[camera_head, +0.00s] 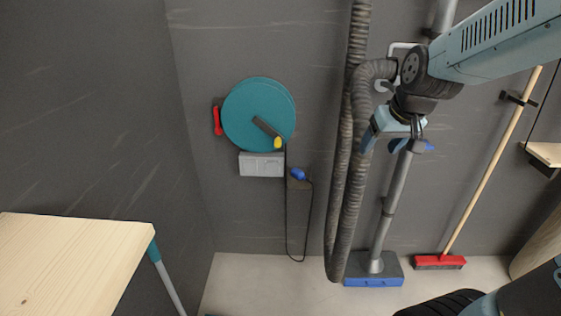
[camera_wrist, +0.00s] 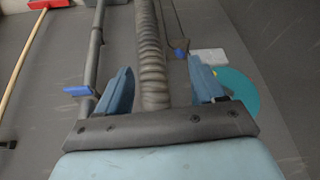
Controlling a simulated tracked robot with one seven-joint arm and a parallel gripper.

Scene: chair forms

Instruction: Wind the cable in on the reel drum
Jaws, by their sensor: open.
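The reel drum (camera_head: 250,105) is a round teal disc on the dark wall, left of centre in the head view. A dark crank arm with a yellow knob (camera_head: 278,143) lies across its lower right. The black cable (camera_head: 287,215) hangs from the drum in a long loop, with a blue piece (camera_head: 298,174) at a small bracket. My gripper (camera_head: 393,135) is open and empty, right of the reel and apart from it, in front of the hose. In the wrist view, my gripper (camera_wrist: 160,90) has its two blue fingers spread. The drum (camera_wrist: 238,90) shows partly behind the right finger.
A ribbed grey hose (camera_head: 345,200) hangs between the reel and my gripper. A vacuum floor head on a pipe (camera_head: 375,268) and a red broom (camera_head: 440,262) stand to the right. A grey box (camera_head: 261,164) sits under the drum, a red lever (camera_head: 217,118) beside it. A wooden tabletop (camera_head: 70,255) is front left.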

